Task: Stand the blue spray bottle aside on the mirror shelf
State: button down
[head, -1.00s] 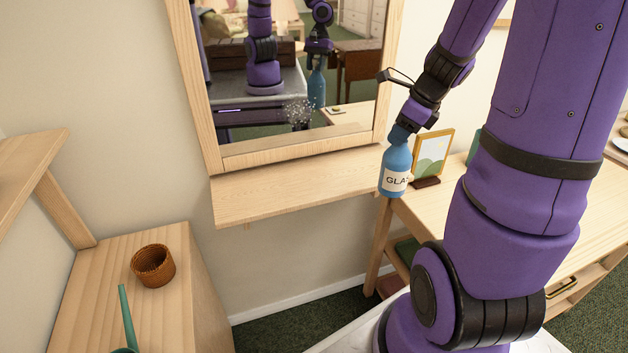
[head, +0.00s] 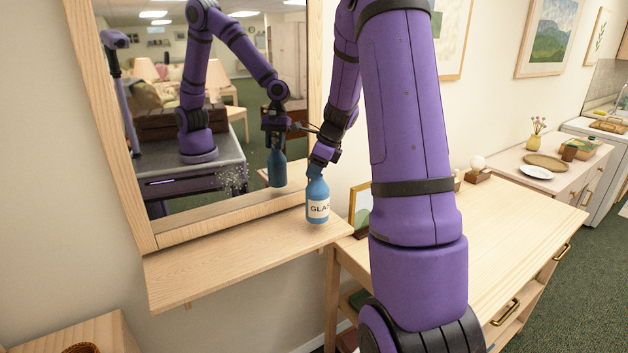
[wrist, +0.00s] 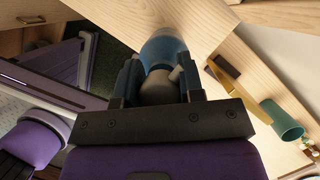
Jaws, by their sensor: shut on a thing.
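The blue spray bottle (head: 317,206), with a pale label, is upright in my gripper (head: 318,168), which is shut around its upper part. It appears over the right end of the mirror shelf (head: 225,265), a pale wooden board below the mirror. I cannot tell whether its base touches the shelf. In the wrist view the bottle (wrist: 163,48) is between my fingers (wrist: 157,85), with pale wood beyond it; its lower part is hidden.
The wood-framed mirror (head: 165,235) stands behind the shelf and reflects my arm and the bottle. A picture frame (head: 360,207) stands close right of the bottle on the wooden desk (head: 510,225). The shelf's left and middle are clear.

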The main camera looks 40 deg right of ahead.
aim_at(317, 198)
jog(key=shift+w+d+f, duration=0.1)
jog(key=shift+w+d, duration=0.1)
jog(key=shift+w, duration=0.2)
jog(key=shift+f, duration=1.65)
jog(key=c, duration=0.7)
grip_release()
jog(key=shift+f, duration=0.15)
jog(key=shift+c, duration=0.2)
